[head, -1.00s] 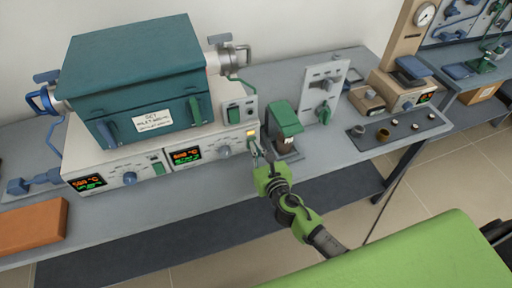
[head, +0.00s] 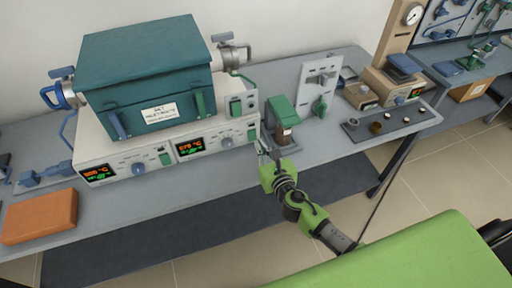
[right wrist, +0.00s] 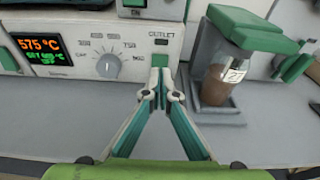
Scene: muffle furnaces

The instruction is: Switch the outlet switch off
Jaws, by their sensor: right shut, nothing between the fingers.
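The outlet switch is a small green rocker (right wrist: 159,61) under the OUTLET label on the white control panel (right wrist: 80,40). The small lamp above it looks dark. In the head view the switch (head: 252,134) is at the panel's right end. My right gripper (right wrist: 161,92) is shut and empty, its fingertips just in front of and below the switch. I cannot tell whether they touch it. In the head view this gripper (head: 267,155) reaches the panel's right end from the front. My left gripper is not in view.
A teal furnace (head: 150,85) stands on the panel unit. A green-topped stand with a brown jar (head: 282,125) is close to the right of my gripper. An orange brick (head: 40,217) lies at the left. The grey bench front (head: 180,185) is clear.

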